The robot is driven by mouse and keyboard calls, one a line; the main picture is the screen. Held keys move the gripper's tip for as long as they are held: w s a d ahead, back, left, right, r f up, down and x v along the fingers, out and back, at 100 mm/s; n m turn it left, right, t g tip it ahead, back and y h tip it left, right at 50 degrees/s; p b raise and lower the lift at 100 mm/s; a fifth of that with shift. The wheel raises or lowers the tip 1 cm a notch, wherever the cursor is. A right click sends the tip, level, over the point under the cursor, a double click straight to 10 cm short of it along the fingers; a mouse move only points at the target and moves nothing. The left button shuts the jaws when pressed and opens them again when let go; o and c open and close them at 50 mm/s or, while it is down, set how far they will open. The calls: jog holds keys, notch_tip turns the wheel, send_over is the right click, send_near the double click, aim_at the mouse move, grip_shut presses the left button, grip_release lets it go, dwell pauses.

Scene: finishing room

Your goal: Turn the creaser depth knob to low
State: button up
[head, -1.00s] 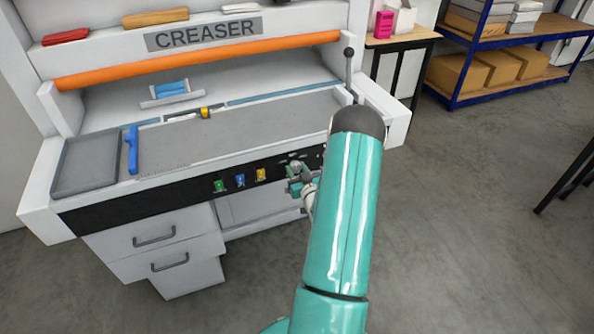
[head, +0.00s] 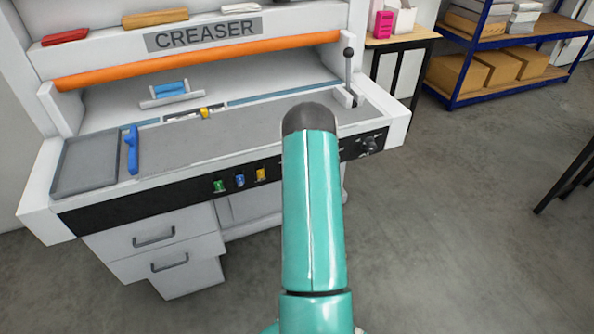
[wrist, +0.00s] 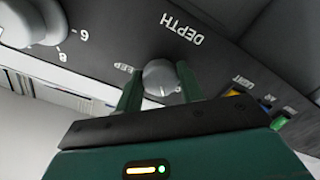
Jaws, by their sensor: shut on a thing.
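The creaser (head: 100,200) fills the left and middle of the head view, with a black control strip along its front. The grey depth knob (wrist: 161,77) shows in the wrist view beside the upside-down word DEPTH. My gripper (wrist: 157,82) has its two green fingers on either side of this knob and is shut on it. The small setting marks beside the knob are partly covered, and I cannot read its setting. In the head view my teal arm hides the gripper and the depth knob.
A larger knob (head: 368,145) with number marks sits to the right on the strip. Green (head: 219,186), blue (head: 240,181) and yellow (head: 261,174) controls sit to the left. A lever (head: 348,75) stands on the right of the bed. Floor to the right is open.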

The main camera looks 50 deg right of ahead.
jog(key=shift+n, duration=1.9)
jog(key=o, duration=1)
jog(key=v, duration=1.3)
jog(key=shift+s+a, duration=0.1)
jog(key=shift+s, duration=0.25)
